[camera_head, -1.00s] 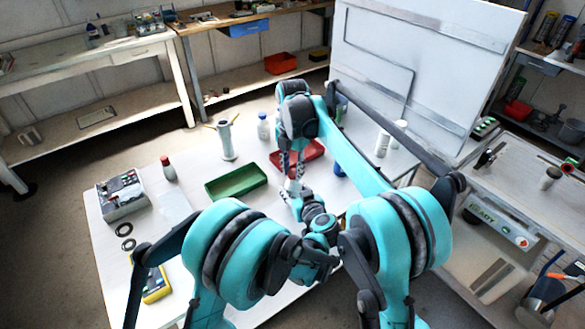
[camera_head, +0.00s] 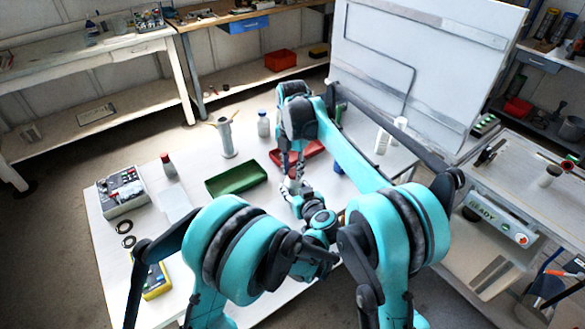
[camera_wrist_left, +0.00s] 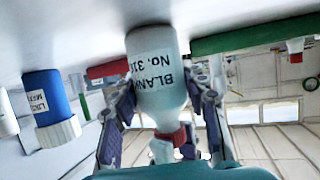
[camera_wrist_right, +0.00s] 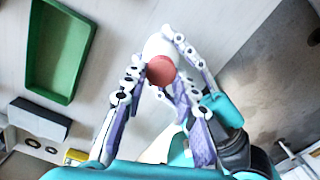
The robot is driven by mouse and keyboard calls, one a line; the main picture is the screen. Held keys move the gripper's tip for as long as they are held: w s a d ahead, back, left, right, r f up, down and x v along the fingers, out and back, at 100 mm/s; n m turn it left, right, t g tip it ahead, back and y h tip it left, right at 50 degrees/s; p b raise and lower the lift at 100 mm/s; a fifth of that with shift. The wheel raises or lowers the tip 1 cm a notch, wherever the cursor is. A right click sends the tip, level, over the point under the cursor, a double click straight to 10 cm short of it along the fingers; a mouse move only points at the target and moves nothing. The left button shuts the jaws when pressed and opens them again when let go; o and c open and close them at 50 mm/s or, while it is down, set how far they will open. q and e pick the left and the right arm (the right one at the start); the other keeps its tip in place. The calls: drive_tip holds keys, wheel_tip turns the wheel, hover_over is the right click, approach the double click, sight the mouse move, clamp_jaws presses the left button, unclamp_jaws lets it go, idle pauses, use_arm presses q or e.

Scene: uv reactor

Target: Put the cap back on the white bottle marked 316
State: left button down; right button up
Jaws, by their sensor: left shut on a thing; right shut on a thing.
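The white bottle marked 316 (camera_wrist_left: 155,75) stands on the table, its label upside down in the left wrist view. My left gripper (camera_wrist_left: 168,95) is shut around the bottle's body; in the head view this hand (camera_head: 296,190) is low beside it. The red cap (camera_wrist_right: 160,71) is between the fingertips of my right gripper (camera_wrist_right: 162,62), which reaches down from above and is shut on it. The cap also shows at the bottle's neck in the left wrist view (camera_wrist_left: 172,136). Whether it is fully seated I cannot tell. Fingers mostly hide the bottle in the head view.
A green tray (camera_head: 236,178) lies left of the hands, and a red tray (camera_head: 312,150) lies behind them. A blue bottle with a white cap (camera_wrist_left: 48,105) stands nearby. A white bottle (camera_head: 263,124) and a red-capped bottle (camera_head: 168,165) stand farther off.

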drive_tip(key=m, duration=0.5)
drive_tip(key=shift+a, duration=0.1)
drive_tip(key=m, duration=0.4)
drive_tip(key=shift+w+m, duration=0.15)
drive_tip(key=shift+m, duration=0.15)
drive_tip(key=m, duration=0.7)
drive_tip(key=shift+w, duration=0.15)
drive_tip(key=m, duration=0.7)
drive_tip(key=shift+w, duration=0.1)
drive_tip(key=m, duration=0.7)
drive_tip(key=shift+d, duration=0.3)
drive_tip(key=m, duration=0.7)
drive_tip(key=shift+d+m, duration=0.15)
drive_tip(key=shift+m, duration=0.15)
drive_tip(key=m, duration=0.7)
drive_tip(key=shift+s+f, duration=0.1)
drive_tip(key=shift+s, duration=0.1)
drive_tip(key=m, duration=0.7)
drive_tip(key=shift+s, duration=0.15)
drive_tip(key=m, duration=0.4)
drive_tip(key=shift+m, duration=0.3)
drive_tip(key=m, duration=0.3)
drive_tip(key=shift+s, duration=0.1)
